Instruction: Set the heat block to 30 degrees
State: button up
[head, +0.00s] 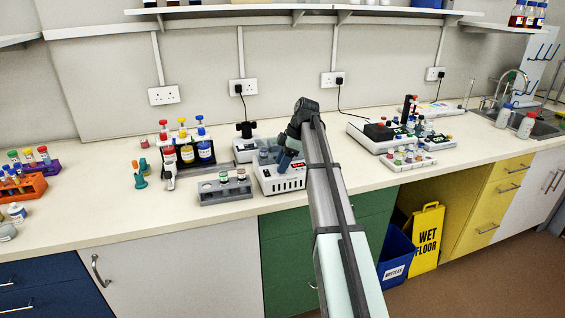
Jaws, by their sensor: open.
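A white boxy bench device (288,184) with a dark vented front stands near the front edge of the bench, left of my arm. It may be the heat block, but its setting and any display are too small to read. My gripper (284,162) points down over its top and is open, with nothing seen held in it. The fingertips are small and partly lost against the device, so I cannot tell whether they touch it. My wrist and arm cover the device's right and back parts. Another white-and-dark instrument (366,132) stands farther right with its details unclear.
A grey rack (226,192) with small vials stands close left of the device. A dark rack (187,165) of capped bottles is behind it. A small white unit with a black top (245,148) sits behind the device. Bare bench lies at the left (110,205).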

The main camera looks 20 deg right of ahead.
grip_shut()
dwell(0.5)
jog(key=shift+s+m, duration=0.1)
jog(key=shift+m, duration=0.2)
jog(key=m+t, duration=0.1)
jog(key=m, duration=0.2)
jog(key=shift+s, duration=0.1)
jog(key=shift+a+m+t+h, duration=0.1)
jog(key=shift+m+t+h, duration=0.55)
jog(key=shift+m, duration=1.15)
